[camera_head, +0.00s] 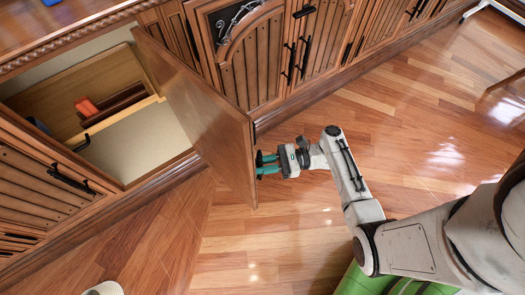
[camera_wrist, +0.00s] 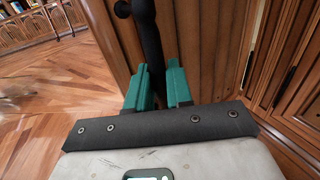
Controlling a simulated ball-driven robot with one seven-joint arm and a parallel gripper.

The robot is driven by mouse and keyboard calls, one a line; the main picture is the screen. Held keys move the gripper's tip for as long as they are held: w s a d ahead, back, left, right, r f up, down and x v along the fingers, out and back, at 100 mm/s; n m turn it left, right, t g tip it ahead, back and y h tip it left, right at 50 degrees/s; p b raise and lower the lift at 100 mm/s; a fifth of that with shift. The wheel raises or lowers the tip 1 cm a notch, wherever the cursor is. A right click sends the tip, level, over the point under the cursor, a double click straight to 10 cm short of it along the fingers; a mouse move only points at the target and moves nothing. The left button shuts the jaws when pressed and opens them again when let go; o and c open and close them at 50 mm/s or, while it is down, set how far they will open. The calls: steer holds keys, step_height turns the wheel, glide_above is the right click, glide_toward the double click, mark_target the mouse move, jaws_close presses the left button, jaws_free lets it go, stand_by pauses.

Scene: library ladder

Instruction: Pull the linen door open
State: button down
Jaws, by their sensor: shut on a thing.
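The linen door (camera_head: 205,105) is a brown wooden cabinet door. It stands swung well out from the cabinet front, and the compartment behind it is exposed. My gripper (camera_head: 262,165) is at the door's free edge, on its right-hand face. In the wrist view, the green fingers of my gripper (camera_wrist: 158,88) are shut on a black bar handle (camera_wrist: 149,35) that stands on the wooden door (camera_wrist: 205,55). The lower end of the handle is hidden between the fingers.
The open compartment holds a pale drawer-like box (camera_head: 140,130) and a red-orange object (camera_head: 86,107). A closed carved door (camera_head: 255,60) adjoins on the right. The wooden floor (camera_head: 225,235) is clear around the open door. A round white object (camera_head: 103,288) is at the bottom edge.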

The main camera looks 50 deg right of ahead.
steer(key=shift+w+d, duration=0.5)
steer(key=shift+d, duration=0.05)
steer(key=c, duration=1.1)
jaws_free()
steer(key=shift+s, duration=0.2)
steer(key=shift+b+v, duration=1.6)
steer(key=shift+v, duration=3.7)
steer(key=shift+w, duration=0.15)
